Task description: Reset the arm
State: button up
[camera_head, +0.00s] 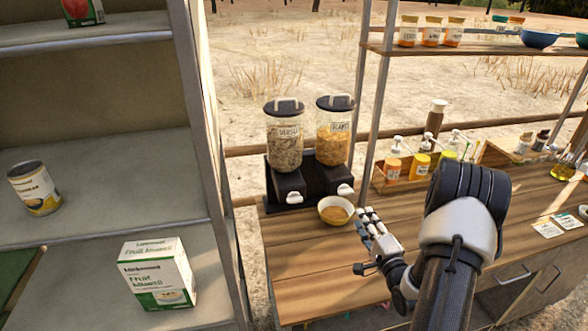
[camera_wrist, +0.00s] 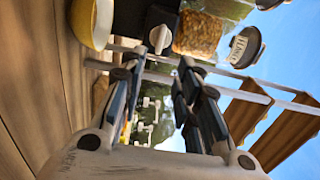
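My gripper (camera_head: 364,243) is low over the wooden counter (camera_head: 300,262), at the right front of a bowl (camera_head: 335,211). In the wrist view my gripper (camera_wrist: 160,90) has its two dark fingers apart with nothing between them. The bowl is yellow outside, holds something brown, and stands below the right dispenser; its rim also shows at the upper left of the wrist view (camera_wrist: 92,22). I cannot tell whether a finger touches it. My arm reaches in from the lower right.
Two cereal dispensers (camera_head: 285,140) (camera_head: 333,135) stand behind the bowl. Pump bottles (camera_head: 394,165) stand in a tray at the back right. A shelf unit (camera_head: 110,190) on the left holds a can (camera_head: 34,188) and a muesli box (camera_head: 157,274). The front left counter is clear.

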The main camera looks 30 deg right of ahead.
jog(key=w+a+r+n+g, duration=0.3)
jog(key=w+a+r+n, duration=0.2)
jog(key=r+n, duration=0.15)
jog(key=s+a+r+n+g, duration=0.45)
jog(key=a+r, duration=0.35)
jog(key=a, duration=0.2)
jog(key=s+a+r+n+g+y, duration=0.1)
jog(key=s+a+n, duration=0.3)
jog(key=s+a, duration=0.6)
jog(key=s+a+r+n+g+y, duration=0.1)
jog(key=s+a+n+g+y, duration=0.2)
jog(key=s+a, duration=0.6)
jog(key=s+n+g, duration=0.1)
jog(key=s+n, duration=0.1)
jog(key=s, duration=0.3)
jog(key=shift+s+a+r+n, duration=0.25)
jog(key=shift+a+r+n, duration=0.05)
jog(key=shift+a+r, duration=0.05)
